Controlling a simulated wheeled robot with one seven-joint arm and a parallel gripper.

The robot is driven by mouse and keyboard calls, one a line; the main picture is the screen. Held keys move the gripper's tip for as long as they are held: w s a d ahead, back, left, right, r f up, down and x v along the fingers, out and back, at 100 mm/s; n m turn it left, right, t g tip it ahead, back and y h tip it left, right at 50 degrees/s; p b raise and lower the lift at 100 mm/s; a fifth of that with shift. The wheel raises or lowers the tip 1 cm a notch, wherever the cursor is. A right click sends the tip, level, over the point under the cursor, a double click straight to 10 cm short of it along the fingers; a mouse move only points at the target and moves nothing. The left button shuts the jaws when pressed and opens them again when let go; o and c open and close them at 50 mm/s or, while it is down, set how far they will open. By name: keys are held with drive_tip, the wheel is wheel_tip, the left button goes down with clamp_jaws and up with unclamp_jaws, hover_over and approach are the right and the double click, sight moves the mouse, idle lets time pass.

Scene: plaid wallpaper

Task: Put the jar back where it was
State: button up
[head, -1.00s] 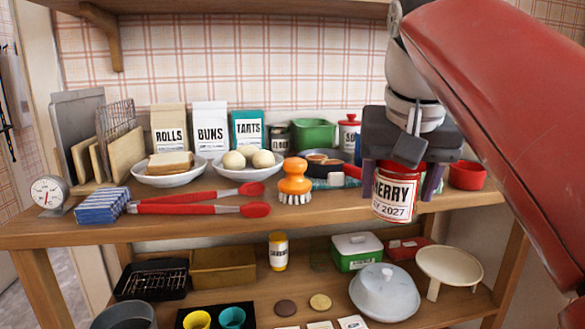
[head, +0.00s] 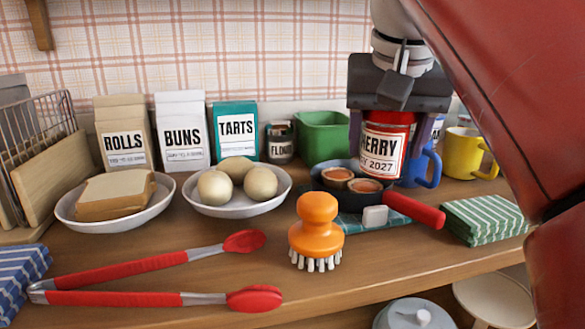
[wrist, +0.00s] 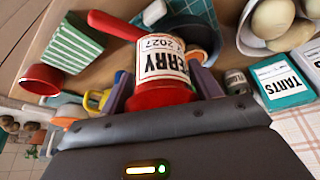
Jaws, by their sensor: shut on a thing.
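The jar (head: 384,146) has a red lid and a white label reading "...ERRY ... 2027". My gripper (head: 398,125) is shut on it from above, with a purple finger on each side. In the head view the jar is in front of a blue mug (head: 427,168) and at the right end of the small pan (head: 345,198). In the wrist view the jar (wrist: 160,66) is upside down between the fingers, over the shelf. Its lower edge appears above the worktop, though the exact gap cannot be told.
The pan holds tarts and its red handle (head: 414,210) points right. A yellow mug (head: 461,152) and a folded green striped cloth (head: 485,219) are at right. A small flour jar (head: 280,142) and green tub (head: 323,136) stand behind.

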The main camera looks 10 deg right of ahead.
drive_tip(key=w+a+p, duration=0.2)
drive_tip(key=w+a, duration=0.2)
drive_tip(key=w, duration=0.4)
drive_tip(key=w+a+p, duration=0.1)
drive_tip(key=w+a, duration=0.3)
drive_tip(key=w, duration=0.4)
drive_tip(key=f, duration=0.2)
drive_tip(key=f+b, duration=0.1)
drive_tip(key=f, duration=0.1)
drive_tip(key=f+b, duration=0.1)
drive_tip(key=f, duration=0.1)
drive_tip(key=shift+w+a+f, duration=0.15)
drive_tip(key=shift+a+f, duration=0.05)
drive_tip(key=shift+a, duration=0.05)
drive_tip(key=shift+w+f, duration=0.2)
drive_tip(key=shift+f, duration=0.1)
drive_tip(key=o, duration=0.8)
drive_tip(key=shift+f, duration=0.2)
drive_tip(key=shift+c, duration=0.2)
drive_tip(key=o, duration=0.4)
drive_tip(key=shift+o, duration=0.2)
